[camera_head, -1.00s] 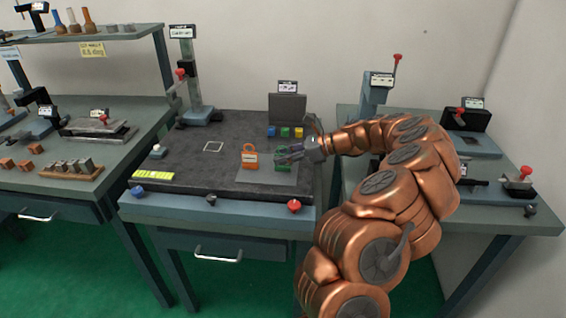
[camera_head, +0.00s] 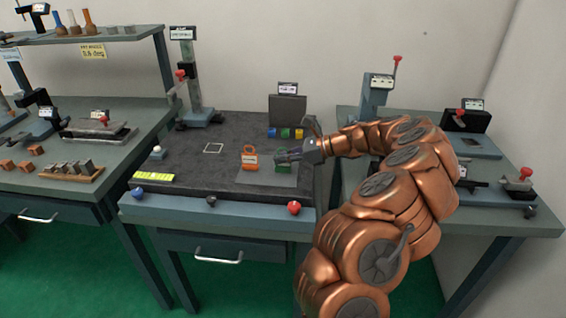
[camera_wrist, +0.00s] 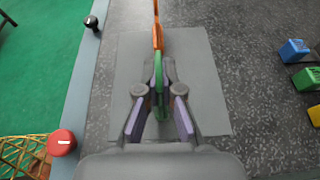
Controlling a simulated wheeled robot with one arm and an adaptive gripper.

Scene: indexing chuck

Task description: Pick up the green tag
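The green tag (camera_wrist: 158,84) stands upright on a grey plate (camera_wrist: 203,75), between my gripper's two fingers in the wrist view. In the head view, the tag (camera_head: 284,168) shows just below the fingers, its upper part hidden. My gripper (camera_wrist: 160,72) has purple-sided fingers that lean inward, and its tips look closed on the tag from both sides. In the head view my gripper (camera_head: 281,157) comes in from the right. I cannot tell whether the tag is clear of the plate.
An orange tag (camera_head: 250,160) stands close beyond the green one, left in the head view. Blue, green and yellow blocks (camera_head: 285,133) sit by a dark upright panel (camera_head: 287,109). A red knob (camera_head: 294,207) is at the front edge. The dark table's left middle is largely clear.

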